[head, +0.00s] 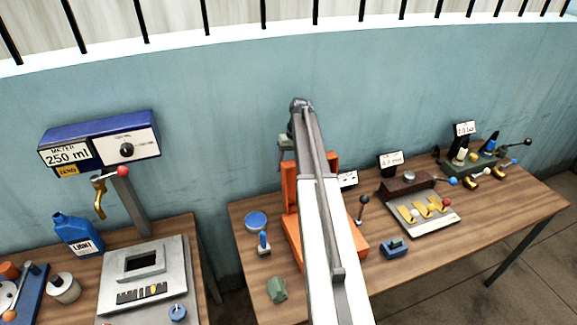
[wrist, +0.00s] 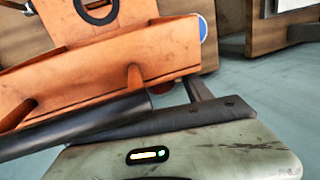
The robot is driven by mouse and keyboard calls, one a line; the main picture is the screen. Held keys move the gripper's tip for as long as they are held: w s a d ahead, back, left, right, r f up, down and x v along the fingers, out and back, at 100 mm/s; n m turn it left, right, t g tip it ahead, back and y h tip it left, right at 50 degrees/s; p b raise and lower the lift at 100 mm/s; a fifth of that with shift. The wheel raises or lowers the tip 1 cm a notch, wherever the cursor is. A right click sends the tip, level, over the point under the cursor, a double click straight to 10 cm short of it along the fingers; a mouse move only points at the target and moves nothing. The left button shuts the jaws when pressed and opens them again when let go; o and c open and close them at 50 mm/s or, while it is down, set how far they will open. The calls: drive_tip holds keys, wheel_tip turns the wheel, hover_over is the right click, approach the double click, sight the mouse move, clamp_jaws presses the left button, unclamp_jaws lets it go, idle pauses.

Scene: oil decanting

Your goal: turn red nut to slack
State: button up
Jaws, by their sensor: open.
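An orange fixture (head: 291,205) stands on the right-hand table, largely covered by my arm in the head view. In the wrist view its orange frame (wrist: 110,65) fills the upper left, with a dark ring on it. A small dark-red round part (wrist: 161,87) shows just below the orange edge, partly hidden behind the dark bars; I cannot tell for sure that it is the red nut. My gripper (head: 285,147) is at the far side of the fixture. In the wrist view its pale body (wrist: 200,155) is close under the orange frame. The jaws are open, with nothing visibly held.
A blue-topped round pot (head: 256,221), a green lump (head: 277,290) and a blue block (head: 396,248) lie around the fixture. A tray with yellow pieces (head: 420,216) is to the right. A meter stand (head: 100,142) is at left. The blue wall is close behind.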

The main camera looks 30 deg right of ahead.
drive_tip(key=p+v, duration=0.5)
drive_tip(key=v, duration=0.1)
drive_tip(key=shift+r+p, duration=0.35)
drive_tip(key=shift+r, duration=0.05)
drive_tip(key=shift+f, duration=0.15)
